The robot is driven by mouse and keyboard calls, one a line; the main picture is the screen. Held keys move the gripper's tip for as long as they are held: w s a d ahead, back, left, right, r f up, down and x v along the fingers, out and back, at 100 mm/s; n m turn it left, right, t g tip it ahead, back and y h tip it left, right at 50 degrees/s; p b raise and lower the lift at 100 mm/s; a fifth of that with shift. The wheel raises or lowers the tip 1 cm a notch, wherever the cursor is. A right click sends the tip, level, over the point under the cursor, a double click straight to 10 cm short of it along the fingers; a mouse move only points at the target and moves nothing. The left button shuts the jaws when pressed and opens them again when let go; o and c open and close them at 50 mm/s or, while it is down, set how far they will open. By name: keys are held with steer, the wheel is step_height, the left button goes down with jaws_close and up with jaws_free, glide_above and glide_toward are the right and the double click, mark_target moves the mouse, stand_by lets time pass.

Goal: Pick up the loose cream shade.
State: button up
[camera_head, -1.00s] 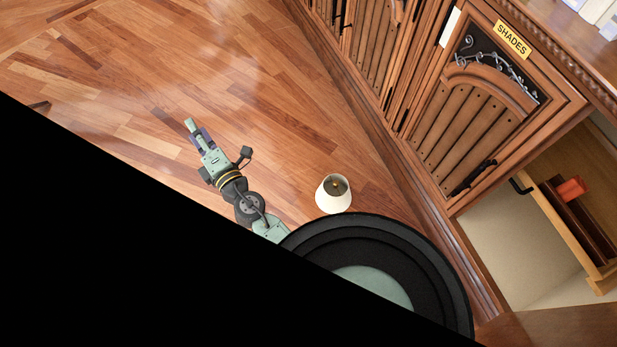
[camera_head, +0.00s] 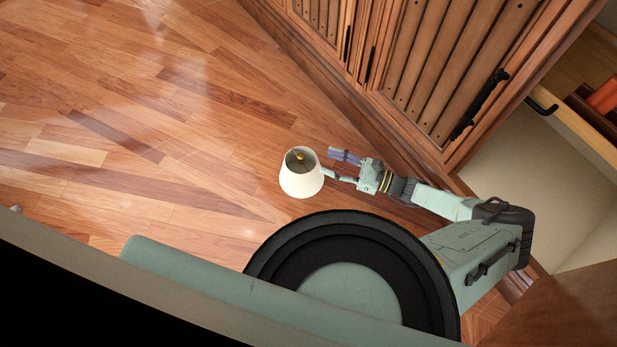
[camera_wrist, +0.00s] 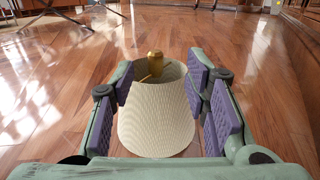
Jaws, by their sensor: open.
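The loose cream shade (camera_head: 301,180) stands on the wood floor in the head view, wide end down, with a brass fitting showing in its open top. My gripper (camera_head: 329,164) is just to its right, with the fingers pointing at it. In the wrist view the shade (camera_wrist: 156,118) sits between the open purple-padded fingers of my gripper (camera_wrist: 168,92), one finger on each side. The jaws are open. A narrow gap shows on the upper sides; whether the lower part touches the fingers I cannot tell.
Wooden cabinet doors (camera_head: 440,70) with black handles stand along the right, close to my arm. An open compartment (camera_head: 520,160) and a pulled-out drawer (camera_head: 575,128) with an orange item are at far right. The floor (camera_head: 130,120) to the left is clear.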

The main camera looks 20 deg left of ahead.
mark_target(300, 155)
steer(key=shift+n+g, duration=0.4)
steer(key=shift+g, duration=0.1)
steer(key=a, duration=0.1)
steer(key=a+b, duration=0.1)
steer(key=a, duration=0.2)
steer(key=shift+a+f, duration=0.25)
steer(key=shift+a, duration=0.05)
steer(key=a+b, duration=0.2)
steer(key=a, duration=0.2)
steer(key=shift+a+f+b, duration=0.1)
steer(key=shift+f+b, duration=0.2)
steer(key=shift+b, duration=0.1)
steer(key=shift+a+r, duration=0.2)
steer(key=shift+a, duration=0.35)
steer(key=shift+c, duration=0.4)
jaws_close()
